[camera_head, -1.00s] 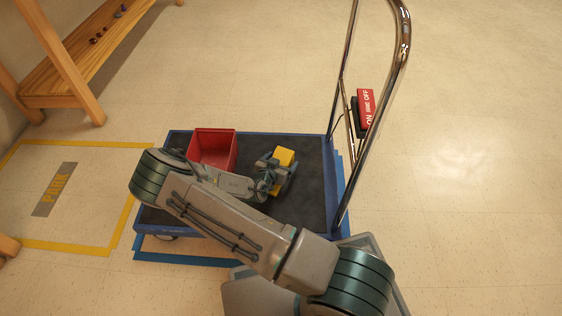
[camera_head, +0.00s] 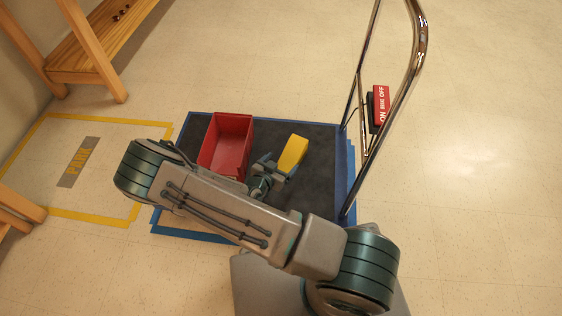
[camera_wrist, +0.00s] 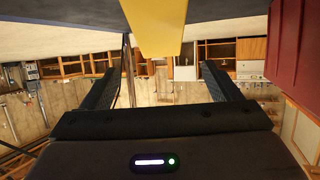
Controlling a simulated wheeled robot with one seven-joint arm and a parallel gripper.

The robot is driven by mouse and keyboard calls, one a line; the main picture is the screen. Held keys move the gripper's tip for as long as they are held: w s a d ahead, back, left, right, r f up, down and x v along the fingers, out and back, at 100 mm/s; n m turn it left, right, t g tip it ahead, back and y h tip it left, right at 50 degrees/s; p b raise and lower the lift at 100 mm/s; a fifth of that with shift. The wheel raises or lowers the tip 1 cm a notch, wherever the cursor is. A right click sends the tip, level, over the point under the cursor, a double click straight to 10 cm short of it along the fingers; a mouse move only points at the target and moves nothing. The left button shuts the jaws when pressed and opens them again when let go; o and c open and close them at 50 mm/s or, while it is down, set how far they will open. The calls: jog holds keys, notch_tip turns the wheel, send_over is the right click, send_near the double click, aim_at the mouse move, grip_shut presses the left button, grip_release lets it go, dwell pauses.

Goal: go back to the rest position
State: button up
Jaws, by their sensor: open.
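My gripper (camera_head: 274,168) is low over the dark deck of a blue-edged platform cart. It points toward a yellow block (camera_head: 292,154) that lies on the deck. In the wrist view my gripper (camera_wrist: 168,82) has its two dark fingers wide apart with nothing between them. The yellow block also shows in the wrist view (camera_wrist: 155,28), at the top, beyond the fingers. My arm crosses the front of the cart and hides part of its deck.
A red open bin (camera_head: 230,142) stands on the cart (camera_head: 315,190), left of the gripper. The cart's chrome handle (camera_head: 421,60) rises at the right, with a red brake sign (camera_head: 381,104). A wooden bench (camera_head: 90,50) and a yellow-taped PARK area (camera_head: 78,162) lie at the left. The right floor is clear.

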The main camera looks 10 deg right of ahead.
jog(key=s+a+r+n+g+y+p, duration=0.1)
jog(key=a+r+g+y+p, duration=0.15)
jog(key=r+p, duration=0.75)
jog(key=a+r+g+y+p, duration=0.2)
jog(key=a+r+y+p, duration=0.15)
jog(key=r, duration=1.25)
jog(key=s+a+r+n+g+y+p, duration=0.15)
jog(key=r+y+p, duration=0.4)
jog(key=r, duration=0.85)
jog(key=s+d+r+n+h+p, duration=0.1)
jog(key=s+d+r+p, duration=0.2)
jog(key=r, duration=0.8)
jog(key=s+d+r+n+g+h+p, duration=0.1)
jog(key=s+d+r+p, duration=0.3)
jog(key=s+r+p, duration=0.4)
jog(key=s+d+r+n+h+p, duration=0.1)
jog(key=s+d+r+n+p, duration=0.2)
jog(key=r, duration=1.3)
jog(key=s+d+p, duration=0.1)
jog(key=s+p, duration=0.2)
jog(key=p, duration=0.1)
jog(key=shift+d, duration=0.2)
